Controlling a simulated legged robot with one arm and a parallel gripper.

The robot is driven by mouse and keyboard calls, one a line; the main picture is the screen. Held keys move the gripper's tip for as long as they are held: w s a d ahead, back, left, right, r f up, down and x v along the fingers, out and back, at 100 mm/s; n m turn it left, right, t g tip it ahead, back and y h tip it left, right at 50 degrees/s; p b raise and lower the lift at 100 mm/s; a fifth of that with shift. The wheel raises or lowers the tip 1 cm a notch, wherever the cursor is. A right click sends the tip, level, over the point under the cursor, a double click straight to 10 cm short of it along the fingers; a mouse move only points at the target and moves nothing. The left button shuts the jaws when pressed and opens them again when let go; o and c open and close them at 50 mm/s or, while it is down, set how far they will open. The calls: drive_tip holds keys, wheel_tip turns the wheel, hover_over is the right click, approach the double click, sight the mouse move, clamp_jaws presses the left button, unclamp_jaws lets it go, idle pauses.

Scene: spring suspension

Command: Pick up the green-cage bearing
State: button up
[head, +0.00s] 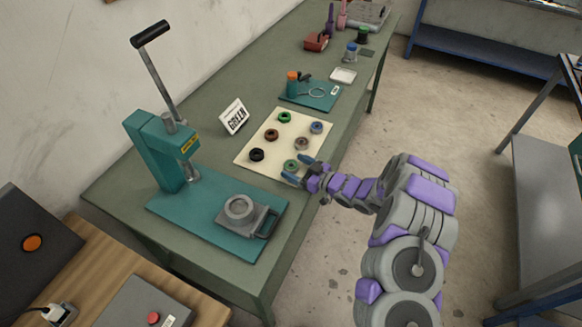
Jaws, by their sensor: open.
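Several small ring-shaped parts lie on a cream sheet (245,157) on the green workbench. A greyish ring with green in it (290,166) lies near the sheet's front right edge; it looks like the green-cage bearing. A solid green ring (285,117) lies at the sheet's far side. My gripper (298,169) is open and empty, reaching in from the right. Its blue-grey fingertips are close beside the front greyish-green ring, one towards the back and one towards the front. I cannot tell whether they touch it or how high they are.
Other rings are black (257,155), brown (271,134), pinkish (302,143) and blue-grey (316,127). A teal lever press (160,150) stands on the left, with a grey fixture (240,212) on its base.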

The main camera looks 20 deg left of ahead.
drive_tip(key=c, duration=1.3)
